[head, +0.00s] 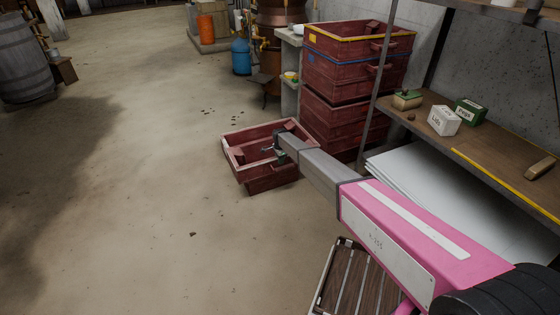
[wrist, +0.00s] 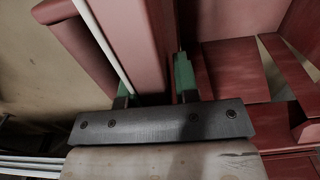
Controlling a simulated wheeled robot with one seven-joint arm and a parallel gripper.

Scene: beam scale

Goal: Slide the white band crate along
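The white band crate (head: 232,163) is a dark red, open-topped wooden crate with a pale band along its rim. It sits low on the floor, left of the tall crate stack. My gripper (head: 275,153) reaches down to its near right part. In the wrist view, the two green fingers of my gripper (wrist: 155,88) stand on either side of a red board of the crate (wrist: 145,35), which fills the gap between them. The white band runs beside the left finger. The fingertips are partly hidden by the board.
A stack of red crates (head: 340,120), with yellow and blue bands, stands right behind it. A shelf (head: 480,150) with small boxes is on the right. A slatted crate (head: 355,280) lies near the bottom. The floor (head: 120,190) to the left is clear.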

